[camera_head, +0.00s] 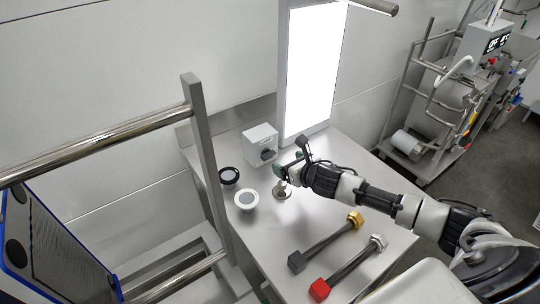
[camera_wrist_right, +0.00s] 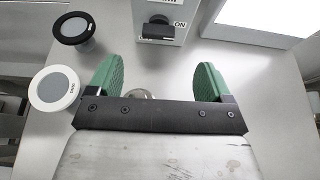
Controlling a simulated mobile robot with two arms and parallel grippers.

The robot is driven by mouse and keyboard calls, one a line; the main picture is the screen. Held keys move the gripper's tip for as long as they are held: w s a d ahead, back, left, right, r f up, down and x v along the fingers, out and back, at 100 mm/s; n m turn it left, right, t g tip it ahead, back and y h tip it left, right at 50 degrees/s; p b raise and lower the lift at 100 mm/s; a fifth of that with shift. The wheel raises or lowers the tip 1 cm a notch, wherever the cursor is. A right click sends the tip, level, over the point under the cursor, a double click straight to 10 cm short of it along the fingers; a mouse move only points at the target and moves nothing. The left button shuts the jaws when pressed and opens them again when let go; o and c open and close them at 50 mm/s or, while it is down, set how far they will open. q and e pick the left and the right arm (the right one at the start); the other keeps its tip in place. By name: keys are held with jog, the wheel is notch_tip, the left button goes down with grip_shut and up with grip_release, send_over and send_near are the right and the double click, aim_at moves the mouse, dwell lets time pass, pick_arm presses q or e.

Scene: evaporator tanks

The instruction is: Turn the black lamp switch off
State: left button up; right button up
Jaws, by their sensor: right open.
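The black lamp switch (camera_head: 267,154) is a rotary knob on the front of a small light-grey box (camera_head: 259,137) at the back of the steel table. In the right wrist view the black switch (camera_wrist_right: 158,30) is straight ahead, with the word ON printed beside it at the right. The lamp panel (camera_head: 314,70) behind it is lit bright white. My right gripper (camera_head: 285,164) is in front of the box, close to the switch. Its green fingers are spread with nothing between them, and the switch lies beyond their tips (camera_wrist_right: 158,66). My left gripper is not in view.
A black round button (camera_head: 229,175) and a white one (camera_head: 246,198) stand on the table (camera_head: 265,230) left of my gripper. A small metal knob (camera_head: 282,191) is below it. Red-ended (camera_head: 320,289) and gold-ended (camera_head: 354,219) tools lie in front. A metal rail frame (camera_head: 205,150) stands left.

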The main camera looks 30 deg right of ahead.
aim_at(269, 154)
jog(key=x, duration=0.9)
jog(key=shift+w+a+f, duration=0.15)
jog(key=shift+w+f, duration=0.05)
jog(key=shift+w, duration=0.15)
jog(key=shift+c, duration=0.5)
jog(key=c, duration=0.8)
